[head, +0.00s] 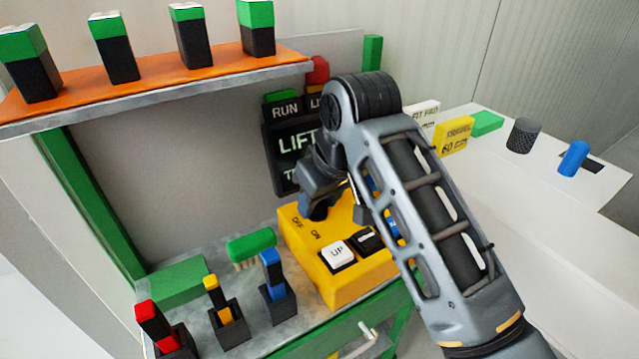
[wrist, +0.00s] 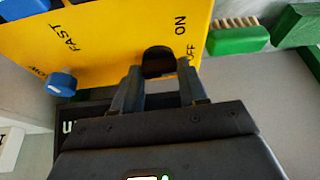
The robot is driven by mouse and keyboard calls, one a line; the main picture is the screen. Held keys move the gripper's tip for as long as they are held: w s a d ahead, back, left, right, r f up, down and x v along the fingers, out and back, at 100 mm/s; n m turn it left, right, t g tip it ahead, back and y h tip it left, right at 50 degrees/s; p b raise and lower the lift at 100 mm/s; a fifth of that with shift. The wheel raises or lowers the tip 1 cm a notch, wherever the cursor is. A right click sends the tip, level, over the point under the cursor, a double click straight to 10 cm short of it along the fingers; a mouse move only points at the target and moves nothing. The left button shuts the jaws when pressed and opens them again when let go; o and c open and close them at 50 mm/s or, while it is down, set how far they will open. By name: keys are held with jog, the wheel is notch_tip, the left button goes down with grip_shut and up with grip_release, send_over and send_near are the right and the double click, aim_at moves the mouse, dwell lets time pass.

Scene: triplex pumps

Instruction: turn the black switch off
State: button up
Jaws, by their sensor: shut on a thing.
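The yellow control box (head: 330,268) stands on the bench, with OFF and ON labels on its top; it also fills the upper part of the wrist view (wrist: 110,35). The black switch (wrist: 157,60) shows in the wrist view as a dark rounded knob beside the ON and OFF labels. My gripper (wrist: 158,77) has one finger on each side of it and is shut on it. Which label the switch points to is unclear.
A white UP button (head: 337,255) and a black button (head: 366,240) are on the box. A LIFT sign (head: 290,145) stands behind. A green brush (head: 251,243) and several coloured levers (head: 272,275) are to the left. An orange shelf (head: 150,85) with several green-black blocks hangs above.

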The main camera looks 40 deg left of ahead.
jog(key=shift+m+p, duration=0.35)
jog(key=shift+m, duration=0.05)
jog(key=o, duration=0.8)
jog(key=v, duration=0.7)
jog(key=shift+s+r+b, duration=0.2)
jog(key=shift+r+b, duration=0.1)
jog(key=shift+r, duration=0.1)
jog(key=shift+d, duration=0.1)
